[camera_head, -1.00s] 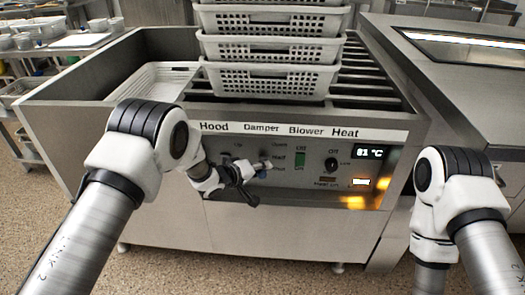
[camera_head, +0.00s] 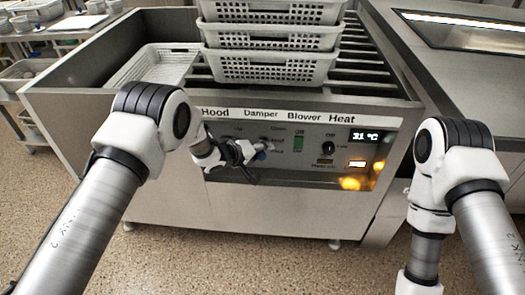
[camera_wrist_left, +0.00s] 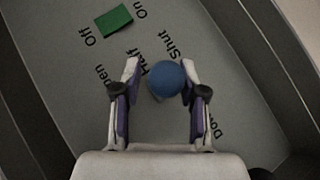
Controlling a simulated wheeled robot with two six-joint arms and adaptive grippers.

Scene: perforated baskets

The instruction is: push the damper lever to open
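The damper lever's blue ball knob (camera_head: 262,155) shows on the front panel under the word Damper, near the lower labels of its scale. In the left wrist view the knob (camera_wrist_left: 166,78) lies between the fingertips of my left gripper (camera_wrist_left: 160,80), close to the words Half and Shut. The fingers are apart, with a gap on the knob's left and the right fingertip very close to it; I cannot tell if they touch. In the head view my left gripper (camera_head: 248,160) is at the panel, partly hiding the scale. My right gripper is out of view; only its arm shows at the right.
The panel also has a green blower switch (camera_head: 299,143), a black heat knob (camera_head: 329,148) and a lit display (camera_head: 365,135). Stacked perforated baskets (camera_head: 270,67) stand on the rails above. A white tray (camera_head: 150,65) lies in the left basin. The floor in front is clear.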

